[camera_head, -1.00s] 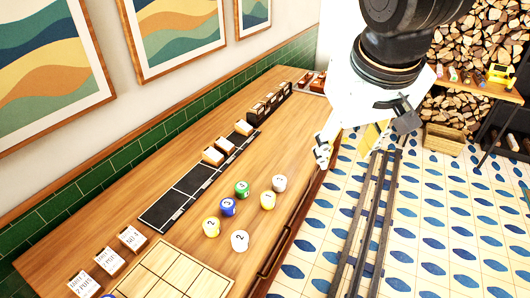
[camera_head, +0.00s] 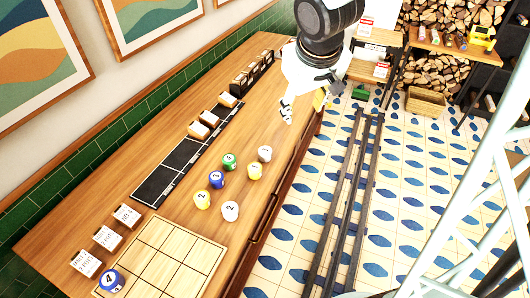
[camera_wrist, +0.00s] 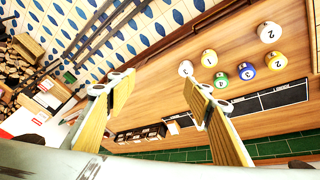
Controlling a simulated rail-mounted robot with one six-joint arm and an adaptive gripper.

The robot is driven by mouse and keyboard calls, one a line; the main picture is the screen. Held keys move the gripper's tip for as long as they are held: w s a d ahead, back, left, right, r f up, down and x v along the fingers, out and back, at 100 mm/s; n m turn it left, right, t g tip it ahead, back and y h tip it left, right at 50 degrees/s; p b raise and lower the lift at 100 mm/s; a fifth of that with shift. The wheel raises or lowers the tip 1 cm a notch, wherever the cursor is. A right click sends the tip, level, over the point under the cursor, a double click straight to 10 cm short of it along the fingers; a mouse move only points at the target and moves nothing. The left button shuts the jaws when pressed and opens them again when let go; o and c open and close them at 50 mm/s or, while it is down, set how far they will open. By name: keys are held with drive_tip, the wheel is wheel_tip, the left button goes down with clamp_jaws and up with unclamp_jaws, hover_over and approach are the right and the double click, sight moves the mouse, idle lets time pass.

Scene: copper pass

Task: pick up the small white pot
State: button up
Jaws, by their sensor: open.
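Two white pots stand on the wooden counter (camera_head: 52,243). The nearer one (camera_head: 230,211) is marked 2, and it also shows in the wrist view (camera_wrist: 269,32). The farther one (camera_head: 264,153) looks slightly greyer and is nearer my gripper; it also shows in the wrist view (camera_wrist: 186,68). I cannot tell for sure which of them is the small one. My gripper (camera_head: 286,108) is above the counter's right edge, beyond the pots. In the wrist view its two fingers (camera_wrist: 160,80) are spread with nothing between them, apart from all pots.
Near the white pots are a green pot (camera_head: 229,161), a blue pot (camera_head: 217,179) and two yellow pots (camera_head: 255,171) (camera_head: 202,200). A black strip (camera_head: 160,182) lies behind them. A gridded wooden board (camera_head: 180,259) and a blue pot marked 4 (camera_head: 111,281) are in front.

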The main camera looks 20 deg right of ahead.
drive_tip(key=w+a+f+n+y+p, duration=0.1)
drive_tip(key=w+f, duration=0.3)
drive_tip(key=f, duration=0.4)
drive_tip(key=w+a+f+y+p, duration=0.1)
drive_tip(key=w+a+f+p, duration=0.3)
drive_tip(key=f, duration=0.4)
drive_tip(key=shift+w+f+n+y, duration=0.3)
drive_tip(key=shift+w+n+y, duration=0.1)
drive_tip(key=shift+w, duration=0.3)
drive_tip(key=b, duration=0.2)
approach(265, 150)
drive_tip(key=shift+f, duration=1.1)
drive_tip(key=shift+w+a+f, duration=0.2)
drive_tip(key=shift+w+f, duration=0.7)
drive_tip(key=shift+f, duration=0.25)
drive_tip(key=shift+f, duration=0.1)
drive_tip(key=shift+x, duration=2.5)
